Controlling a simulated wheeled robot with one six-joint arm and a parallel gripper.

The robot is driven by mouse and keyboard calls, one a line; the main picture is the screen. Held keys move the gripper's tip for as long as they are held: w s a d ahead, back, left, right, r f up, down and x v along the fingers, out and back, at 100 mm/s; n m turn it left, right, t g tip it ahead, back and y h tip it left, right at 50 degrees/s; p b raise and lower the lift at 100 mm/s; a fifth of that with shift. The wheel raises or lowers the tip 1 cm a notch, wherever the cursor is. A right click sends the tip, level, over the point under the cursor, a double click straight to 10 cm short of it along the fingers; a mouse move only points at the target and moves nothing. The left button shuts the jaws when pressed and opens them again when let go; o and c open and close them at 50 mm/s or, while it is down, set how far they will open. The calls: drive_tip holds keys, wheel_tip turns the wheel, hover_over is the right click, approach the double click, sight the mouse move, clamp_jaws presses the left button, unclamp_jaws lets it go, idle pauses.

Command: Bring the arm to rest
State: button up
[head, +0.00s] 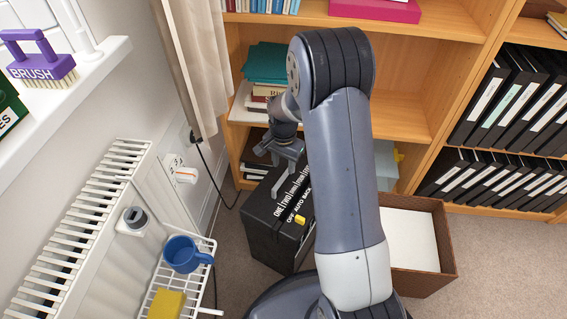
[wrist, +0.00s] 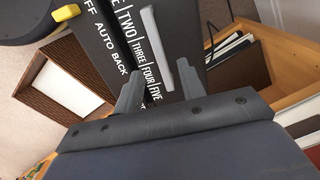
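My gripper (head: 276,168) is in front of the bookcase, over the far end of a black shredder-like box (head: 268,226). In the wrist view my gripper (wrist: 158,84) shows its two grey fingers spread apart with nothing held between them. Beyond the fingers is the top of the black box (wrist: 112,52), with white lettering and a light grey strip (wrist: 157,48). I cannot tell whether the fingertips touch it. My arm reaches out from the bottom of the head view and bends down at the elbow.
A wooden bookcase (head: 405,118) with books and black binders stands behind. A brown bin (head: 447,245) with a white inside stands right of my arm. At left are a radiator (head: 85,225), a wire rack (head: 205,270) with a blue mug (head: 184,254) and yellow sponge (head: 167,304), and a curtain (head: 190,60).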

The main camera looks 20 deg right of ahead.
sight(284, 176)
drive_tip(key=shift+f, duration=0.1)
wheel_tip(284, 176, down, 7)
drive_tip(key=b, duration=0.5)
idle(0.3)
drive_tip(key=shift+r, duration=0.3)
